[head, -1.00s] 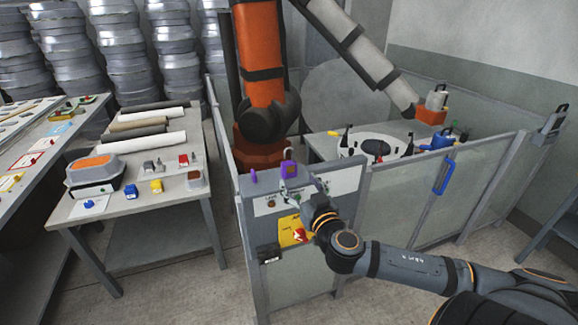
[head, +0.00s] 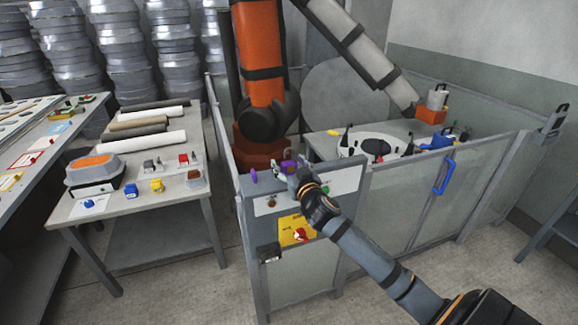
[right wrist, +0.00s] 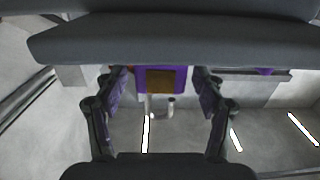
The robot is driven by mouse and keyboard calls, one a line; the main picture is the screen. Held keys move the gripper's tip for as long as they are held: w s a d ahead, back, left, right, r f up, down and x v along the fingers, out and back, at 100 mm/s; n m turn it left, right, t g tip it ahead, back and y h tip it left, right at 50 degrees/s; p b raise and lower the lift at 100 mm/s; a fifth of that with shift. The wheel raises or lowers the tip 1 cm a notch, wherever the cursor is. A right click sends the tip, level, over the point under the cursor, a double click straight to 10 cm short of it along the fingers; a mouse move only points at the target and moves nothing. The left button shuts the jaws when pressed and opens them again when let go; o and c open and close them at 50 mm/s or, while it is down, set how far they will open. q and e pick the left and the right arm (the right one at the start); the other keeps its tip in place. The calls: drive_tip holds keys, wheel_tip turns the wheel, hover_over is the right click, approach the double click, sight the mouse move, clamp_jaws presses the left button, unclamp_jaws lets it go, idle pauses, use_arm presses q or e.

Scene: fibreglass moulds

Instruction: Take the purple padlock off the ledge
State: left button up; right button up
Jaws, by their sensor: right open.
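The purple padlock (head: 288,167) is on the ledge (head: 262,189) along the top of the grey control panel. In the right wrist view the padlock's purple body (right wrist: 152,72), with a brownish panel on its face, lies between my fingers near their tips. My right gripper (head: 283,171) reaches over the panel and is open around the padlock. In the head view the fingers partly hide the padlock and its shackle is hard to make out. My left gripper is not in view.
A small purple item (head: 254,175) sits on the ledge left of the padlock. The panel carries a yellow plate (head: 290,226) with a red knob (head: 300,235). An orange robot arm (head: 262,60) stands behind the fence. A blue handle (head: 444,176) is on the fence at right.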

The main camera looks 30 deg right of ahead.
drive_tip(key=shift+w, duration=0.15)
drive_tip(key=shift+s, duration=0.2)
drive_tip(key=c, duration=1.4)
drive_tip(key=shift+o, duration=0.2)
